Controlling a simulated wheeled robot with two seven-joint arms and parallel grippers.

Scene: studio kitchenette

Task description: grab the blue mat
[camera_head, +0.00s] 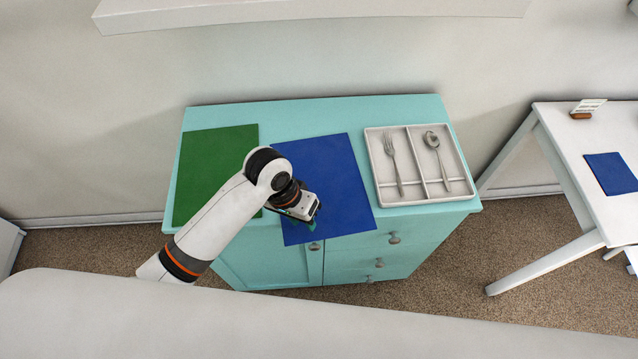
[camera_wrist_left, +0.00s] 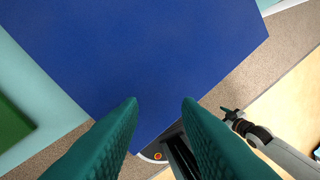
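The blue mat (camera_head: 335,180) lies on the turquoise cabinet, between the green mat and the cutlery tray, and its front edge reaches past the cabinet's front edge. My left gripper (camera_head: 311,224) is at the front part of this mat. In the left wrist view its two teal fingers (camera_wrist_left: 160,103) are apart, and the blue mat (camera_wrist_left: 140,50) spreads beyond them with a corner edge near the fingertips. I cannot tell whether the fingers touch it. A second, smaller blue mat (camera_head: 612,173) lies on the white table at the right. An arm with a dark gripper (camera_wrist_left: 233,115), apparently my right one, shows small in the wrist view.
The green mat (camera_head: 213,170) lies left of the blue mat on the turquoise cabinet (camera_head: 300,112). A white tray (camera_head: 411,195) with a fork and spoon stands to the right. A small card holder (camera_head: 582,115) stands on the white table (camera_head: 570,140). A white shelf hangs above.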

